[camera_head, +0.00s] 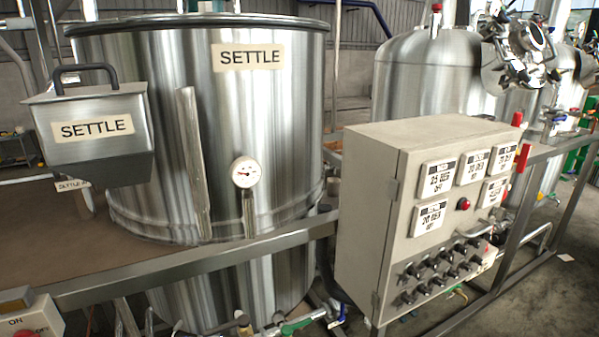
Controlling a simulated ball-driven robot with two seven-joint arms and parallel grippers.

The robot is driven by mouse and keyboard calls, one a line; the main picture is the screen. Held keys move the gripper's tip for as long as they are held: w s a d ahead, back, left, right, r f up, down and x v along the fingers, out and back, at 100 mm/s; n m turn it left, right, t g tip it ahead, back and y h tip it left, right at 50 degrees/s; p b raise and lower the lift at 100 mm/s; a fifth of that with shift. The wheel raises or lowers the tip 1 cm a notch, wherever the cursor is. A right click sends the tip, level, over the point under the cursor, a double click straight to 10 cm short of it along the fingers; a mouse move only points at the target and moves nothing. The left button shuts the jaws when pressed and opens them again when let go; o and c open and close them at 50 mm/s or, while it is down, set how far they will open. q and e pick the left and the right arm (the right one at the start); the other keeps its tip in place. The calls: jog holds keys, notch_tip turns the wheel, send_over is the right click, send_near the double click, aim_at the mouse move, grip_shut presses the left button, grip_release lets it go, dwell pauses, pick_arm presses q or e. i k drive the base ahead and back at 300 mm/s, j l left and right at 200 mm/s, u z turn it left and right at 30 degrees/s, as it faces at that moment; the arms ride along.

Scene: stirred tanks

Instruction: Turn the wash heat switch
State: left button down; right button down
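A beige control box (365,200) stands on the metal rail right of centre. Its front face carries several display plates, such as the large upper-left plate (437,178), with text too small to read fully. Two rows of black switches (440,272) sit on the lower part of the face. Their labels are too small to read, so I cannot tell which one is the wash heat switch. A red button or lamp (463,204) sits above them. Neither of my grippers is in view.
A large steel tank (270,130) labelled SETTLE stands left of the box, with a gauge (245,172) and a lidded SETTLE hopper (95,130). A metal rail (190,262) crosses the front. More steel tanks (425,75) stand behind. A small ON box (30,318) is bottom left.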

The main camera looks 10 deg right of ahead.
aim_at(406, 298)
jog(key=z, duration=1.2)
